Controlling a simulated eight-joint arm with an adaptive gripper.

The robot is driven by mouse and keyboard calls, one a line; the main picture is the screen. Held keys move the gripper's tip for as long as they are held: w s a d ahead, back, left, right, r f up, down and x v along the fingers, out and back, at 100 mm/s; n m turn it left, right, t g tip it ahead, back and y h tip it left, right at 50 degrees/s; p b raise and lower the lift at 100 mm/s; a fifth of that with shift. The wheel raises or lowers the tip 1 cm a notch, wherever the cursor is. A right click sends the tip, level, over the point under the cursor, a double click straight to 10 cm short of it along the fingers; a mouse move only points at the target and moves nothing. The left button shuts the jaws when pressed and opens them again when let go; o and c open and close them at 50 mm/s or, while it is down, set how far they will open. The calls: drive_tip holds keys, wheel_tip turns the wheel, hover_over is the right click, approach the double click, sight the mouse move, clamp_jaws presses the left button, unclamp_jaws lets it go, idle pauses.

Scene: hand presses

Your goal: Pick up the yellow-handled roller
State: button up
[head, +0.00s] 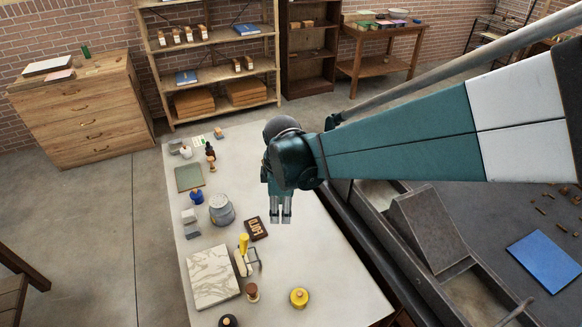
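The roller has a yellow handle (243,242) standing up and a pale roller body with a thin dark metal frame below it. It sits on the pale table just right of a marble slab (212,275). My gripper (280,220) points down over the middle of the table, to the right of and farther back than the roller. Its two light fingers show a narrow gap with nothing between them. It appears apart from the roller, and its height above the table is hard to tell.
A dark lettered block (256,229) lies between roller and gripper. A grey pot (221,210) stands behind the roller. A brown-knobbed tool (252,292) and a round yellow object (299,298) stand in front. The table (330,275) is clear at right, beside a dark press bed.

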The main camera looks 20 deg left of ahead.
sight(245, 237)
drive_tip(key=s+a+f+n, duration=0.1)
drive_tip(key=a+f, duration=0.1)
drive_tip(key=a, duration=0.1)
drive_tip(key=s+a+f+n+p, duration=0.1)
drive_tip(key=s+a+f+n, duration=0.1)
drive_tip(key=a, duration=0.2)
drive_tip(key=s+a+f+n+p, duration=0.1)
drive_tip(key=s+a+f, duration=0.1)
drive_tip(key=a, duration=0.2)
drive_tip(key=shift+s+a+f+n+g+h, duration=0.1)
drive_tip(key=shift+s+f+n+g+h, duration=0.1)
drive_tip(key=shift+n+g+h, duration=0.2)
drive_tip(key=shift+r, duration=0.1)
drive_tip(key=shift+f, duration=1.3)
drive_tip(key=shift+f, duration=0.15)
drive_tip(key=shift+f+p, duration=0.5)
drive_tip(key=shift+f, duration=2)
clamp_jaws()
